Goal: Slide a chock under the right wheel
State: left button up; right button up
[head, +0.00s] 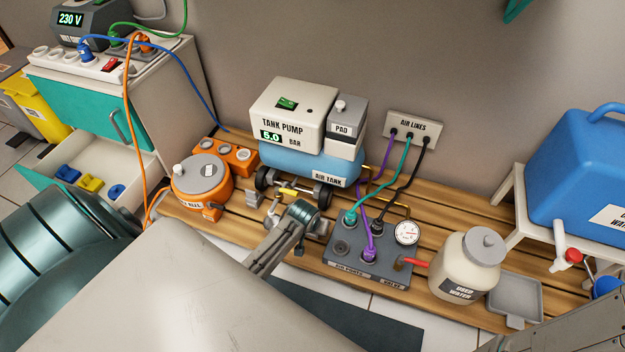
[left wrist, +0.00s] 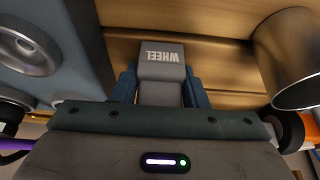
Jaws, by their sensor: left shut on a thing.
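The tank pump cart stands on the wooden slatted deck, its blue air tank (head: 305,165) resting on black wheels. Its right wheel (head: 323,194) shows near my arm, and its left wheel (head: 262,180) is nearer the orange unit. A light grey block (head: 253,199) sits in front of the left wheel. My left gripper (left wrist: 160,88) is shut on a grey chock (left wrist: 161,66) marked WHEEL, held between its two blue fingers above the slats.
The air ports box (head: 368,262) with hoses and a gauge stands just right of my left arm; it fills the left of the wrist view (left wrist: 75,45). An orange canister (head: 202,190) stands at left. A used-water jar (head: 466,268) and grey tray (head: 515,293) are farther right.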

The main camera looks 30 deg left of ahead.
pick_arm(q)
jog(key=shift+w+a, duration=0.15)
jog(key=shift+w, duration=0.45)
jog(key=shift+w+a, duration=0.15)
jog(key=shift+w, duration=0.4)
jog(key=shift+w, duration=0.15)
jog(key=shift+w+a, duration=0.1)
jog(key=shift+w, duration=0.25)
jog(key=o, duration=1.2)
jog(key=shift+c, duration=0.2)
jog(key=shift+s, duration=0.1)
